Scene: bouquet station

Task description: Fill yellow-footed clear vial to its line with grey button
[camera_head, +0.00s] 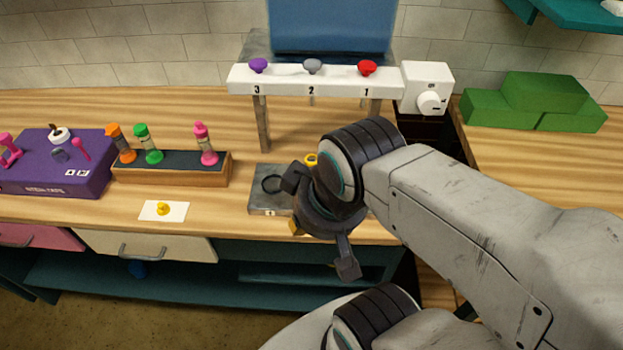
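The grey button (312,66) sits on the white dispenser bar above the label 2, between a purple button (258,65) and a red button (367,67). A yellow ring-like part (311,159) shows just above my gripper (319,222), and another bit of yellow (296,228) shows at its lower left. These may be the two ends of the yellow-footed vial. Its body is hidden behind my gripper, so I cannot tell whether it is held. My gripper is in front of the grey plate below the bar, with its finger closure hidden.
The grey plate (262,204) carries a dark ring. A wooden rack (182,176) holds orange, green and pink vials. A purple box (55,180), a white card with a yellow piece (163,209), a white dial box (427,82) and green blocks (540,103) stand around.

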